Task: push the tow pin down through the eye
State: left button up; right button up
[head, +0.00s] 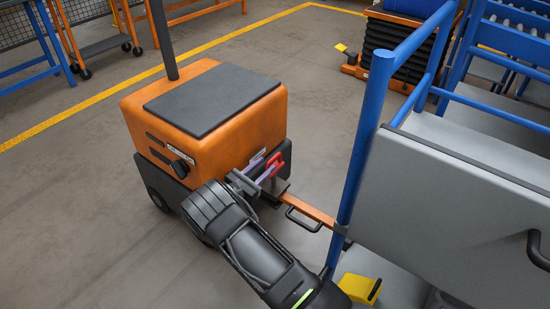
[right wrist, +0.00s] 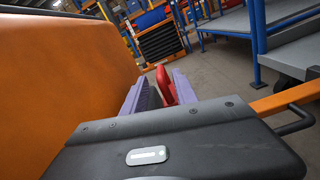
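The red handle of the tow pin (head: 274,163) stands at the rear of the orange tug (head: 205,115), above the near end of the orange drawbar (head: 310,212). My right gripper (head: 262,171) is at the handle, its purple fingers pointing toward it. In the right wrist view the red handle (right wrist: 164,86) shows between the two spread fingers (right wrist: 160,90), with a dark gap on its left; it looks close to the right finger. Whether it touches is unclear. The pin's shaft and the eye are hidden by the gripper and tug. My left gripper is out of view.
A grey cart (head: 460,210) with blue posts (head: 362,150) stands at the right, joined to the drawbar. A yellow block (head: 358,288) lies by its foot. A lift table (head: 390,55) and blue racks are behind. Floor left of the tug is clear.

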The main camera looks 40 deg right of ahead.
aim_at(274, 157)
jog(key=b+x, duration=0.1)
jog(key=x, duration=0.4)
jog(key=shift+d+f+b, duration=0.1)
jog(key=shift+f+b, duration=0.05)
jog(key=shift+b, duration=0.15)
jog(key=shift+w+d, duration=0.2)
jog(key=shift+d, duration=0.4)
jog(key=c, duration=0.7)
grip_shut()
jog(key=shift+w+a+r, duration=0.1)
jog(key=shift+r, duration=0.1)
